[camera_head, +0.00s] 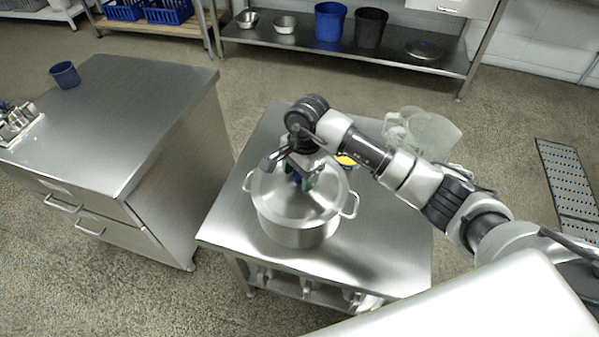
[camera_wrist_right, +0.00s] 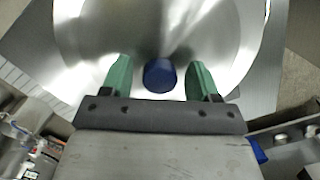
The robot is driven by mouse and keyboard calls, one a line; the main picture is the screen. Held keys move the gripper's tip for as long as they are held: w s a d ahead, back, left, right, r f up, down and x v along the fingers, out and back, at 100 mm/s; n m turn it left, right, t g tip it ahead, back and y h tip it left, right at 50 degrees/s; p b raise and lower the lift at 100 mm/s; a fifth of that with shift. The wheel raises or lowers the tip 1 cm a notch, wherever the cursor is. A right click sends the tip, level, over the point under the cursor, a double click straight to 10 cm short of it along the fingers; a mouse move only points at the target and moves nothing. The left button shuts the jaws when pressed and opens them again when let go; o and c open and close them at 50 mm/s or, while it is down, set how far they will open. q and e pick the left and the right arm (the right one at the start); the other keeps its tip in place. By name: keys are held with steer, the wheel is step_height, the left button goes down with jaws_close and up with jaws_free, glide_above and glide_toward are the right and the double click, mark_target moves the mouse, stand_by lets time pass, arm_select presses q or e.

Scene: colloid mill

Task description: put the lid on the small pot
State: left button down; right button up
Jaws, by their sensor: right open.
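The small steel pot (camera_head: 300,236), with two side handles, stands on a steel table. A round steel lid (camera_head: 272,203) lies over its top and covers the opening. I cannot tell exactly how evenly it sits on the rim. My right gripper (camera_head: 303,183) is above the lid, pointing down, and partly hides it and its blue knob. In the right wrist view, the green fingertips of the right gripper (camera_wrist_right: 160,76) are open on either side of the blue knob (camera_wrist_right: 160,75), with gaps visible on both sides. My left gripper is not in view.
Clear jugs (camera_head: 425,132) and a yellow item (camera_head: 345,160) are behind the pot, near my right arm. A steel counter (camera_head: 130,110) with a blue cup (camera_head: 65,75) stands left. A back shelf (camera_head: 390,57) holds bowls, buckets and another lid (camera_head: 423,49). The table's front is clear.

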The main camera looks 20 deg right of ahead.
steer(key=shift+r+p, duration=0.3)
steer(key=shift+r, duration=0.05)
step_height(320, 180, up, 12)
steer(key=d+b, duration=0.1)
steer(key=shift+w+d+f, duration=0.2)
steer(key=shift+w, duration=0.05)
